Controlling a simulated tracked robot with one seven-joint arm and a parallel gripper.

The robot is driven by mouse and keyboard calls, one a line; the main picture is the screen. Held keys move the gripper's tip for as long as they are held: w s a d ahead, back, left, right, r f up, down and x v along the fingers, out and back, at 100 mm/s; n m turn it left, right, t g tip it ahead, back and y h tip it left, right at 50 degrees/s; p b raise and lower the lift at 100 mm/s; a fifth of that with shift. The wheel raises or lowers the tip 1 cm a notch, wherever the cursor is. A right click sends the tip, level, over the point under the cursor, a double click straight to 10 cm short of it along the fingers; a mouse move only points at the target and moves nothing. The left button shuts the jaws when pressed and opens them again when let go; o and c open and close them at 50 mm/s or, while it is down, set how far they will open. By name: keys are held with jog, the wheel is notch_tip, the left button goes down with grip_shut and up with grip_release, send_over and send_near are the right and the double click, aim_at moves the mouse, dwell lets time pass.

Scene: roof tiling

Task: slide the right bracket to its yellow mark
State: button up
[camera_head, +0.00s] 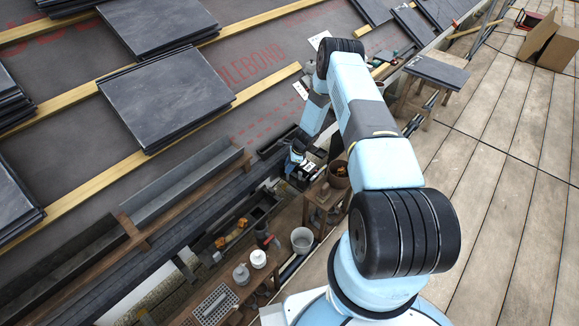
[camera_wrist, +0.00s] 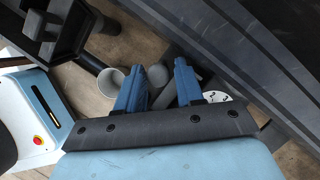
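My gripper (camera_wrist: 161,68) shows in the wrist view as two blue fingers standing apart, with no held object visible between them. A round grey thing shows in the gap, seemingly beyond the fingers. In the head view my gripper (camera_head: 297,157) is low at the roof's lower edge, partly hidden by my arm, beside the dark eaves strip (camera_head: 232,187). I cannot make out the right bracket or its yellow mark for sure in either view. A dark surface with long ridges (camera_wrist: 250,50) runs diagonally just right of the fingers in the wrist view.
Slate stacks (camera_head: 165,95) lie on the roof battens (camera_head: 95,185) left of my arm. A wooden bench (camera_head: 195,312) with pots stands below the eaves. A grey bucket (camera_head: 302,240) is nearby. The plank deck (camera_head: 500,200) at the right is mostly clear.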

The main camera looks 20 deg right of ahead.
grip_shut()
dwell(0.4)
jog(key=shift+w, duration=0.1)
